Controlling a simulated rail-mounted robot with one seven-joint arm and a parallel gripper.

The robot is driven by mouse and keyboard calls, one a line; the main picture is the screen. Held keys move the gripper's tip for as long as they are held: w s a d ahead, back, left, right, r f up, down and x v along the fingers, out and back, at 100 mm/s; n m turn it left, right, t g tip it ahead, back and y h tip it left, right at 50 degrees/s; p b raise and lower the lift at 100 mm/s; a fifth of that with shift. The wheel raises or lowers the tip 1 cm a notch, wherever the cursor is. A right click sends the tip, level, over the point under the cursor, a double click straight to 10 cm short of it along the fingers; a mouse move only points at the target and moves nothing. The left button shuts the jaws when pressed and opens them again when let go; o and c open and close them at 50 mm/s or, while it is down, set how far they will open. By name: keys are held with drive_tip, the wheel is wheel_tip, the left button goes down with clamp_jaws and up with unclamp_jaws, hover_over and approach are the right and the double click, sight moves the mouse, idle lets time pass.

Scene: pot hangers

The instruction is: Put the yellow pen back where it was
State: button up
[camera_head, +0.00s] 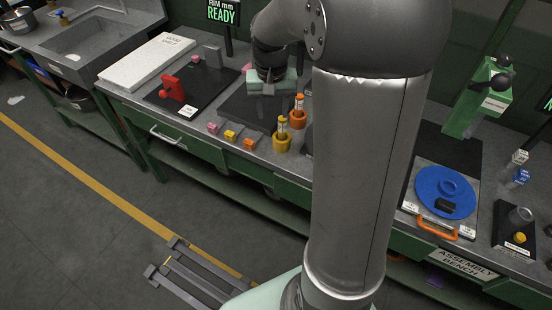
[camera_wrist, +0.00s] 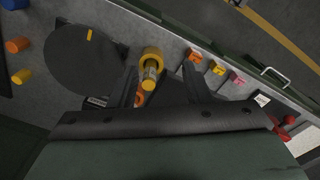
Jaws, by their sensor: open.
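A yellow cup-like holder (camera_head: 281,144) stands near the front edge of the bench, with a pale-bodied pen (camera_head: 282,127) upright in it. The pen's cap looks yellow-orange but is small. In the wrist view the yellow holder (camera_wrist: 152,53) and its pen (camera_wrist: 151,73) show from above. An orange holder (camera_head: 298,120) with a similar pen (camera_head: 299,103) stands just behind. My gripper (camera_head: 268,90) is open, left of and behind the holders. In the wrist view, my gripper's fingers (camera_wrist: 161,70) stand apart on either side of the yellow holder in the picture, with nothing visibly gripped.
Small pink, yellow and orange blocks (camera_head: 230,135) line the bench front. A red fixture (camera_head: 173,88) stands on a dark mat to the left. A blue disc (camera_head: 445,192) lies on the bench at right. The round dark plate (camera_wrist: 85,60) beside the holder is mostly bare.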

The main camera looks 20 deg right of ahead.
drive_tip(key=s+a+n, duration=0.2)
drive_tip(key=s+a, duration=0.2)
drive_tip(key=s, duration=0.6)
drive_tip(key=s+a+n, duration=0.2)
drive_tip(key=s+a, duration=0.3)
drive_tip(key=s, duration=0.5)
drive_tip(key=shift+s+a+f+n+t, duration=0.15)
drive_tip(key=shift+s+f+n+t, duration=0.15)
drive_tip(key=shift+t, duration=0.1)
